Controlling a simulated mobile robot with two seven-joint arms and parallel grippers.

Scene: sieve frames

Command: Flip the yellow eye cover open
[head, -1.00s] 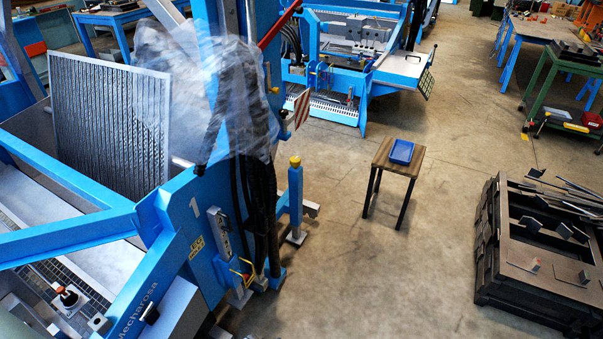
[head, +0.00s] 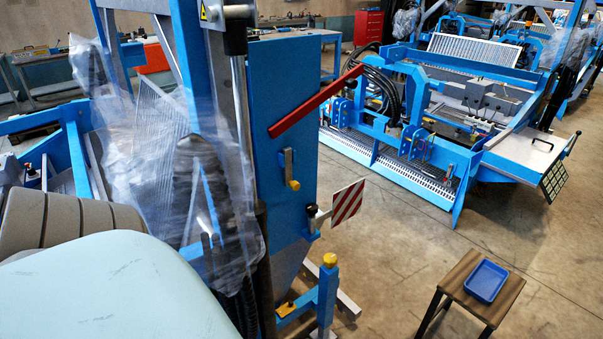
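I cannot tell for sure which yellow part is the eye cover. A yellow cap (head: 330,259) sits on top of a short blue post (head: 327,290) at the bottom centre. A small yellow piece (head: 293,184) is on the tall blue panel (head: 283,90) of the near machine. Neither of my grippers is in view, so I cannot see their state.
The near blue machine is partly wrapped in clear plastic (head: 140,150). A red lever (head: 315,105) and a striped plate (head: 347,203) stick out from it. A stool (head: 460,272) holds a blue tray (head: 486,280). Open floor (head: 400,240) lies between.

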